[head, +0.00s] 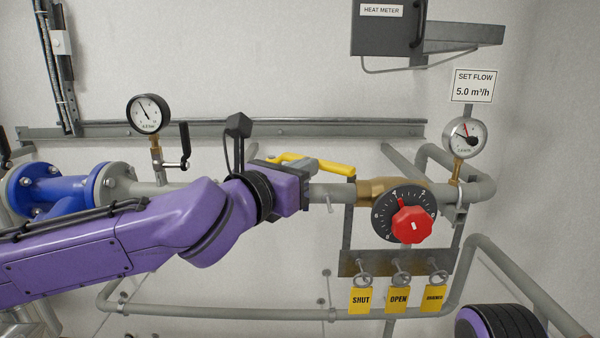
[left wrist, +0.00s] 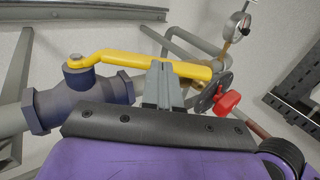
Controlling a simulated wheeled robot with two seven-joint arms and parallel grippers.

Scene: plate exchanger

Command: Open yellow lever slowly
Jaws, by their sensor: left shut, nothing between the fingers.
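The yellow lever (head: 333,167) sits on a valve in the grey pipe and points right, roughly along the pipe. In the left wrist view the lever (left wrist: 125,60) runs from its pivot on the dark valve body (left wrist: 82,103) across the picture to the right. My left gripper (head: 302,165) is beside the lever in the head view. In the left wrist view its fingers (left wrist: 161,80) are shut together and empty, close against the lever's side; I cannot tell whether they touch. My gripper and wrist hide most of the valve body in the head view. My right gripper is not in view.
Right of the lever are a brass valve (head: 371,190) with a red knob (head: 413,225) and a gauge (head: 465,138). Another gauge (head: 148,114) stands left. Tags marked SHUT (head: 361,300) and OPEN (head: 398,299) hang below. A blue flanged fitting (head: 55,190) is far left.

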